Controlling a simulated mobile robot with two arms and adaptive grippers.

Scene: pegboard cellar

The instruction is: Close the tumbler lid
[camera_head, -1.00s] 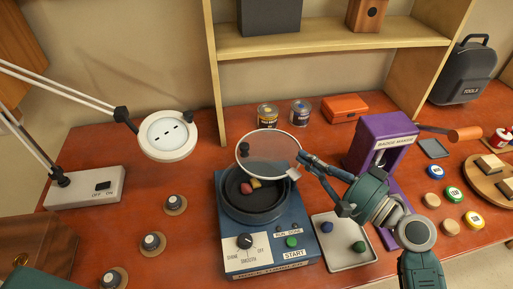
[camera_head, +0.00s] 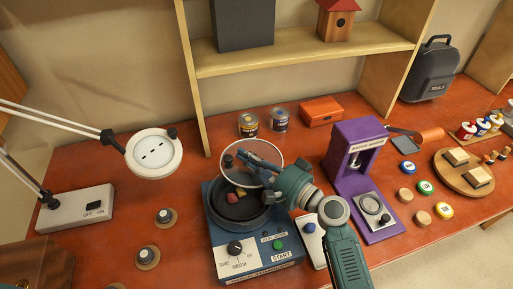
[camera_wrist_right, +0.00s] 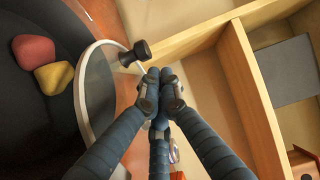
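The tumbler (camera_head: 283,262) is a blue machine with a dark round drum (camera_head: 212,209) holding red and yellow stones (camera_head: 238,192). Its clear round lid (camera_head: 272,150) stands raised and tilted over the drum, with a black knob (camera_head: 228,161). My right gripper (camera_head: 245,150) is at the lid in the head view. In the right wrist view its fingertips (camera_wrist_right: 160,88) are together and empty, on the knob side of the lid rim (camera_wrist_right: 83,105). The knob (camera_wrist_right: 134,54) is close beside them; contact is unclear. My left gripper is out of view.
A purple badge maker (camera_head: 347,180) stands right of the tumbler. Two small cans (camera_head: 248,124) and an orange box (camera_head: 321,110) are behind, below a wooden shelf (camera_head: 300,58). A lamp (camera_head: 154,153) and loose knobs (camera_head: 165,216) are at left.

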